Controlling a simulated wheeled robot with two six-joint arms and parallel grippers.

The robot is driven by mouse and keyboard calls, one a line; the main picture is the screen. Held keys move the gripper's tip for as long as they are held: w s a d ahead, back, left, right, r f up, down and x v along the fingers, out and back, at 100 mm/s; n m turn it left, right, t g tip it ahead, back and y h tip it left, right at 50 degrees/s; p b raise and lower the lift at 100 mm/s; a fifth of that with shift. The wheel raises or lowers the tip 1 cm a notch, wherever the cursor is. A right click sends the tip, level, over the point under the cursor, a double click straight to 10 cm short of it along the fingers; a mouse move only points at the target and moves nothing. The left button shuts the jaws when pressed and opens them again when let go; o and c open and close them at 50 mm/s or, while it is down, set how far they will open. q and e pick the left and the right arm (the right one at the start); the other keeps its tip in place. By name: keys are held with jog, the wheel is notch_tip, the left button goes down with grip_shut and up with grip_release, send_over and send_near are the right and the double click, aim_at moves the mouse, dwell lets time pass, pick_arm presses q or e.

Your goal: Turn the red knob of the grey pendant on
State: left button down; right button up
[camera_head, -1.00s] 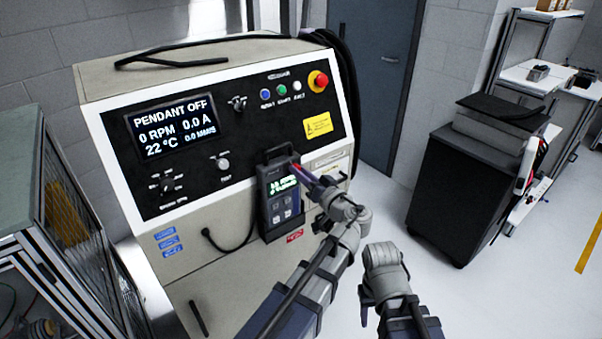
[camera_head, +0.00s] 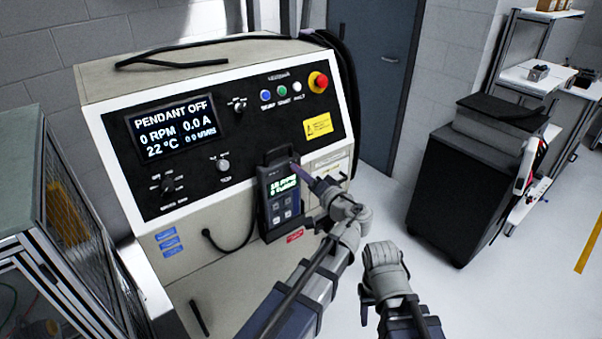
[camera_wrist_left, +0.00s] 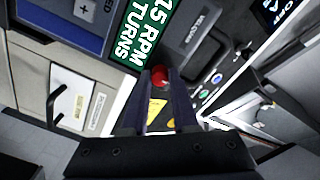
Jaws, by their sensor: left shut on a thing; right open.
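The grey pendant (camera_head: 266,222) stands upright in its holder on the front of the console, its green screen lit. In the wrist view the screen (camera_wrist_left: 147,30) reads 15 RPM and TURNS. The red knob (camera_wrist_left: 160,77) sits between the fingertips of my left gripper (camera_wrist_left: 163,84), which is shut on it. In the head view my left gripper (camera_head: 300,170) reaches the pendant's upper right edge and hides the knob. My right gripper (camera_head: 366,302) is open and empty, low in front of the console. The console display (camera_head: 177,128) reads PENDANT OFF and 0 RPM.
A red emergency button (camera_head: 318,81) sits at the console's upper right, above a yellow label (camera_head: 318,125). A cable loops left of the pendant. A caged bench (camera_head: 60,200) stands at the left, a dark cabinet (camera_head: 465,190) at the right. Floor between console and cabinet is clear.

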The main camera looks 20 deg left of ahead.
pick_arm(q)
jog(key=m, duration=0.5)
jog(key=shift+m, duration=0.3)
dwell(0.4)
jog(key=c, duration=0.7)
grip_release()
